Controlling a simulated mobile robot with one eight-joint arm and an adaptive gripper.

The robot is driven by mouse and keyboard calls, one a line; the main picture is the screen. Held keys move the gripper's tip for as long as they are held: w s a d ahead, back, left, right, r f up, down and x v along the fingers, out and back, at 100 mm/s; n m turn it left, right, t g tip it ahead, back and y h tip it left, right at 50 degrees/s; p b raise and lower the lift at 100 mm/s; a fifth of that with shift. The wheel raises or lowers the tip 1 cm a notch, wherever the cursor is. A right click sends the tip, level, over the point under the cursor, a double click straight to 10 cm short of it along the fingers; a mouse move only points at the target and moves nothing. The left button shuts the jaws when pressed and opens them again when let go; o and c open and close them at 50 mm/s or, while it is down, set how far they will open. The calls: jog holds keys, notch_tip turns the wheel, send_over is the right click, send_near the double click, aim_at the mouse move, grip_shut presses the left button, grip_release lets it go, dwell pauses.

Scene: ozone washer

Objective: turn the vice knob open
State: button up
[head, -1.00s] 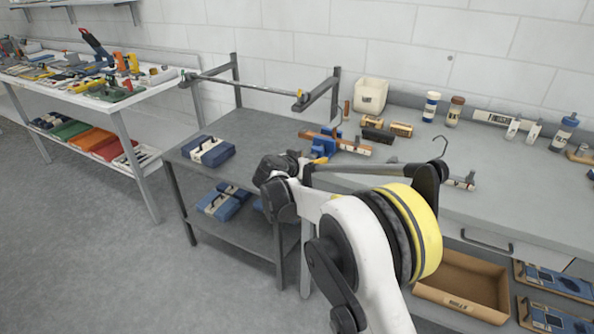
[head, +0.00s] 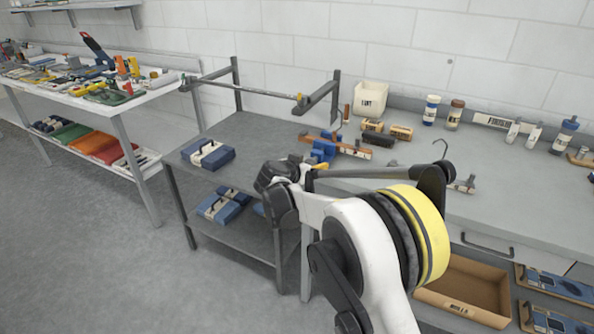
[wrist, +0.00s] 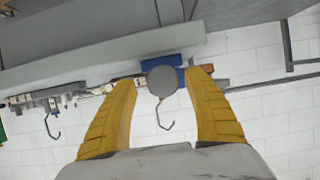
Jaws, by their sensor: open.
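The blue vice (head: 322,149) stands at the left end of the workbench, partly behind my arm. In the wrist view its blue body (wrist: 178,62) lies beyond my fingertips. A round grey disc, which looks like the vice knob (wrist: 163,80), faces the wrist camera. My gripper (wrist: 163,77) is open, with its yellow fingers on either side of the disc. I see small gaps beside it, and cannot tell how deep the disc sits between the fingertips. In the head view my wrist hides most of the gripper and the knob.
A wooden bar (head: 357,150) lies beside the vice. Brushes (head: 401,132), a cream bin (head: 371,97) and bottles (head: 431,110) stand farther back. A grey side table with a blue case (head: 208,153) is at left.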

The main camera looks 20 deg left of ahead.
jog(key=p+v, duration=0.2)
jog(key=v, duration=0.8)
jog(key=shift+a+p, duration=0.25)
jog(key=shift+p, duration=0.15)
jog(key=shift+r, duration=0.1)
